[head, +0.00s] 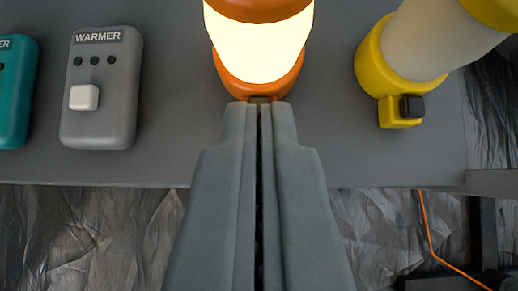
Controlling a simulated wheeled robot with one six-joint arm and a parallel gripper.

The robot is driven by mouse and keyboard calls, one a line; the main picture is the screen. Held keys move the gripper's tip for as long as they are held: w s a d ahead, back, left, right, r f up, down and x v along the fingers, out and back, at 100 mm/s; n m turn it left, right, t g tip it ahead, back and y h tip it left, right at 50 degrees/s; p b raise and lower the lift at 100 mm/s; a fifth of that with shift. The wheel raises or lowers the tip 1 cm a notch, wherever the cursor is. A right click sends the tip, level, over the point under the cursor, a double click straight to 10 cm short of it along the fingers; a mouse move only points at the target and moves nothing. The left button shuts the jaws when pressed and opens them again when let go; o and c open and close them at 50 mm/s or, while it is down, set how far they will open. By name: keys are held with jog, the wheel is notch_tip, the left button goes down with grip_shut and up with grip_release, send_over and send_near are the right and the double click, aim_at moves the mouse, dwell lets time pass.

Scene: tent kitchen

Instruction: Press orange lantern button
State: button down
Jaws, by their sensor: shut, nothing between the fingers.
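The orange lantern (259,50) stands at the top centre of the head view, with orange parts above and below a brightly glowing pale body. My gripper (258,106) is shut and empty, pointing up the picture at the lantern's front base. Its fingertips overlap the small dark button block (259,99) on the base, and most of that block is hidden behind them. I cannot tell for certain whether the tips touch the button.
A yellow lantern (385,60), unlit, with a black button (411,107), stands at right. A grey box labelled WARMER (101,90) with a white switch and a teal box (15,95) are at left. The grey tabletop (175,150) is clear between them. An orange cord (430,235) hangs below its front edge.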

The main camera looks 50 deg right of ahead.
jog(key=v, duration=0.6)
